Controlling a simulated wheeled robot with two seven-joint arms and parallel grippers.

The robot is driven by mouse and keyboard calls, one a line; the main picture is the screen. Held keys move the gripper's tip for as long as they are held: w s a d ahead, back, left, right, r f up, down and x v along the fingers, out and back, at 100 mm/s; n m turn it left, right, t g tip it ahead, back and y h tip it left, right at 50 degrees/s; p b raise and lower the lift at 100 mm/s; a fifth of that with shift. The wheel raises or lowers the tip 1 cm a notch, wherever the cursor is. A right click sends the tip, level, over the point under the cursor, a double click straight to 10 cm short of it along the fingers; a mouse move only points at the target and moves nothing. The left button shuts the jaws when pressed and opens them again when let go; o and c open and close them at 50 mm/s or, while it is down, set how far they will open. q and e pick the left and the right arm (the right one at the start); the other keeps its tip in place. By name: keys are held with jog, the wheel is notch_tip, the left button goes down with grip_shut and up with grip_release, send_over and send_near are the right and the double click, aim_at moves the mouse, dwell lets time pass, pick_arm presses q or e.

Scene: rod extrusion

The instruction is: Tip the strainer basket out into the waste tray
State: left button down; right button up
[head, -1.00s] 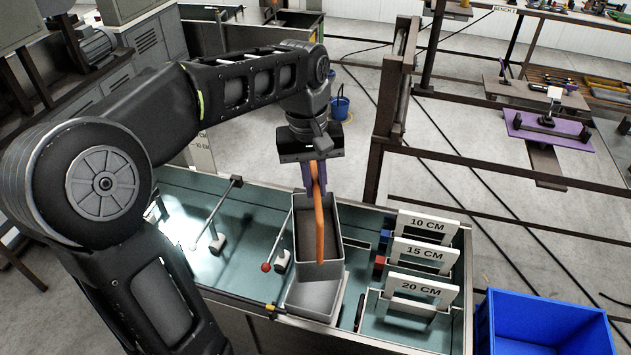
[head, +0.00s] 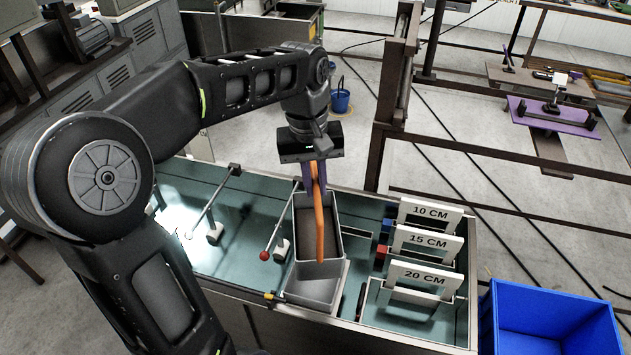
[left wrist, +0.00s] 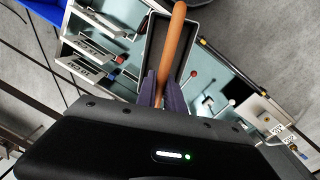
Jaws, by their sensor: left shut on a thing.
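My left gripper (head: 315,180) points down with its purple fingers shut on an orange bar (head: 319,228). The bar slants down over a grey open box (head: 342,236) with a dark inside; whether it is joined to the box as a handle I cannot tell. A paler grey tray (head: 312,291) sits at the front end of the box. Which of these is the strainer basket and which the waste tray is not clear. In the left wrist view the bar (left wrist: 173,45) runs from between the fingers across the box (left wrist: 150,62). My right gripper is not in view.
White plates marked 10, 15 and 20 CM (head: 428,240) stand on the bench (head: 225,258) right of the box. A lever with a red ball (head: 264,256) is close on the left. An empty blue bin (head: 550,315) is at the lower right.

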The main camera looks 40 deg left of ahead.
pick_arm(q)
jog(key=shift+s+a+t+h+b, duration=0.85)
jog(key=shift+a+b, duration=0.3)
jog(key=shift+b, duration=0.2)
jog(key=shift+f, duration=0.1)
jog(key=s+a+h+b, duration=0.1)
jog(key=s+a+t+b, duration=0.1)
jog(key=b, duration=0.1)
jog(key=shift+a+f+h, duration=0.1)
jog(key=shift+f+h, duration=0.25)
